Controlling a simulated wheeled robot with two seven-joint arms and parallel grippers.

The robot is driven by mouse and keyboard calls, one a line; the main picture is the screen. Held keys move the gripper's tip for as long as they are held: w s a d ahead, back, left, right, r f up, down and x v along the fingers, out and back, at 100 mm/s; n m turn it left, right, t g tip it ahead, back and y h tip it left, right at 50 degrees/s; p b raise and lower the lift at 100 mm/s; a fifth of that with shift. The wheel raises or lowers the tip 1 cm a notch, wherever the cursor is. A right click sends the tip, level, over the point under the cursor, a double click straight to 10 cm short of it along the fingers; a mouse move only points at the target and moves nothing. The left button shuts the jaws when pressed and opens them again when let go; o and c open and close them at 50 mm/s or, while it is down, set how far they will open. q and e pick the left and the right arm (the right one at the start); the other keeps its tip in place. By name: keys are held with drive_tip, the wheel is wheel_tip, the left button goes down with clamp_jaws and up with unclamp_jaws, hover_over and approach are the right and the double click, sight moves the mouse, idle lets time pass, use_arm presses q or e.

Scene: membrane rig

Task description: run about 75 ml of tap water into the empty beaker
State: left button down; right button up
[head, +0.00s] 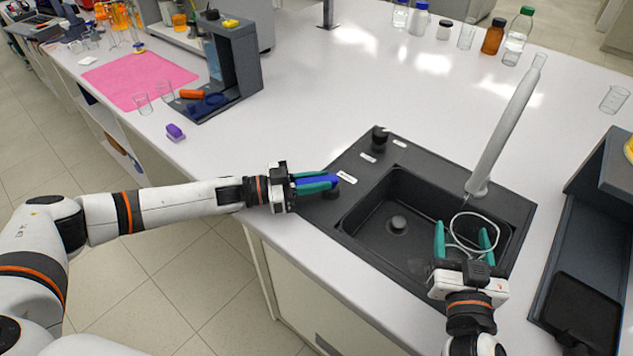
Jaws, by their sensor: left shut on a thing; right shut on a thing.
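A clear glass beaker (473,228) is held over the right part of the black sink (372,232). My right gripper (466,243) is shut on it, with one teal finger on each side. The beaker's round rim shows; I cannot make out any water in it. The grey tap pipe (505,125) slants down to a thick end just behind the beaker. I see no water stream. My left gripper (318,182) is shut on a blue tap handle (317,181) at the sink's left edge; the fingers hide part of the handle.
A black knob (379,138) stands at the sink's back left corner. A dark tray-like unit (583,315) is close on the right. Several bottles (492,37) stand at the back. A pink mat (137,80) and small glass beakers (142,104) are at left.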

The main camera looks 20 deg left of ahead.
use_arm(q)
drive_tip(key=shift+w+r+m+g+h, duration=0.1)
drive_tip(key=shift+w+m+g+h, duration=0.25)
drive_tip(key=shift+m+g, duration=0.35)
drive_tip(key=shift+s+a, duration=0.1)
drive_tip(key=c, duration=1.2)
unclamp_jaws()
drive_tip(key=shift+c, duration=0.2)
drive_tip(key=v, duration=1.2)
